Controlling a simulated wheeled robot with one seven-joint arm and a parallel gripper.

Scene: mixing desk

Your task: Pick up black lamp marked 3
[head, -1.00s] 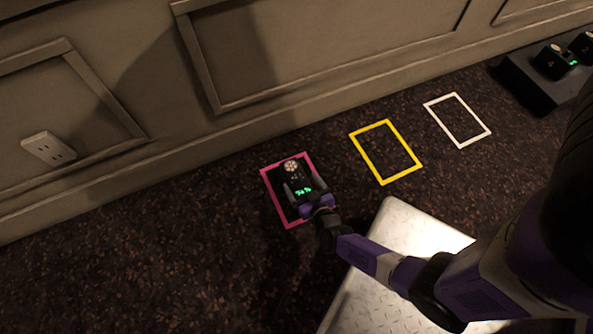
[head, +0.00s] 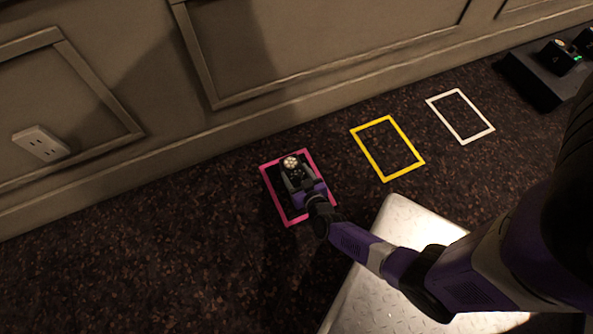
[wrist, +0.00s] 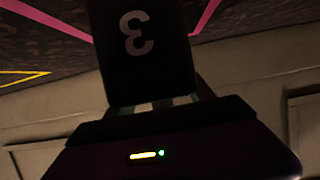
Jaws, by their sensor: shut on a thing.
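The black lamp marked 3 (wrist: 140,50) fills the top middle of the wrist view, with a pale 3 on its face that appears upside down or mirrored there. In the head view its round light-coloured front (head: 291,164) shows within the pink outlined rectangle (head: 264,177). My gripper (head: 301,183) is shut on the lamp, a finger along its side. The gripper covers much of the lamp's near part. I cannot tell whether the lamp is off the floor.
A yellow rectangle (head: 404,119) and a white rectangle (head: 481,108) lie empty to the right. A dark block (head: 530,81) with other black lamps (head: 560,57) stands at top right. A metal plate (head: 400,215) lies below. A panelled wall (head: 120,160) with an outlet (head: 41,143) runs behind.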

